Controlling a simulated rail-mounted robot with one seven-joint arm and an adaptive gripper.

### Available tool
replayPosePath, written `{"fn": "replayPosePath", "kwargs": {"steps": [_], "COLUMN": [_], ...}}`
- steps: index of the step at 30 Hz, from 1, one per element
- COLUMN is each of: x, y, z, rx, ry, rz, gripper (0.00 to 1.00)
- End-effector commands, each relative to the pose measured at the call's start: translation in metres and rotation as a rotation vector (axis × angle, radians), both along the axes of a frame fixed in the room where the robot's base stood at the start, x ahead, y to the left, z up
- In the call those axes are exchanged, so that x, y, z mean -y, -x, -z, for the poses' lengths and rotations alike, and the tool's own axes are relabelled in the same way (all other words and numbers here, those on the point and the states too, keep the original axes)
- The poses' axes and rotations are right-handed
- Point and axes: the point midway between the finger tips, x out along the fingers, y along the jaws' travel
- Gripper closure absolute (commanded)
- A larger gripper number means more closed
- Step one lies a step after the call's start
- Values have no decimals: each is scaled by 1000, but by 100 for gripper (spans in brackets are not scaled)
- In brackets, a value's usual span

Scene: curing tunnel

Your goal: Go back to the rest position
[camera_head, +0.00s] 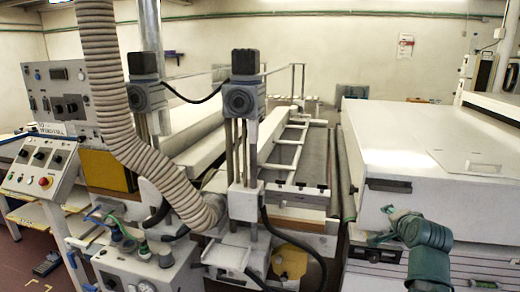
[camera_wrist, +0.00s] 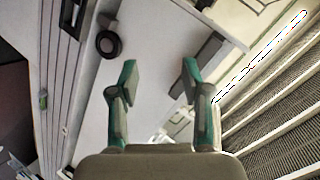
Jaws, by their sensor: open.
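My gripper (camera_head: 380,225) is at the lower right in the head view, in front of the large white cabinet (camera_head: 395,140). My green arm rises from the lower edge below it. In the wrist view my gripper (camera_wrist: 155,80) has its two green-tipped fingers well apart, with nothing between them. A pale panel with a dark round knob (camera_wrist: 109,44) and a dark bar-shaped handle (camera_wrist: 207,57) lies behind the fingers. I cannot tell how far the fingers are from it.
A machine with a ribbed hose (camera_head: 130,110) and a control panel (camera_head: 40,165) stands at the left. A conveyor (camera_head: 305,160) runs down the middle. A yellow container (camera_head: 290,260) sits low in front. A slatted grille (camera_wrist: 275,125) fills the wrist view's right side.

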Motion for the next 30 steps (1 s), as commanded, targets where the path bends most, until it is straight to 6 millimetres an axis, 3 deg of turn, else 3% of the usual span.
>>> {"fn": "replayPosePath", "kwargs": {"steps": [1, 8, 14, 23, 30], "x": [-2, -19, -42, -84, -119], "y": [-2, -2, 12, 56, 110], "z": [23, 128, 223, 352, 441], "rx": [-56, -303, -512, -785, -978], "ry": [29, 151, 222, 279, 292], "rz": [-25, -170, -323, -562, -754], "gripper": [52, 52, 52, 52, 52]}}
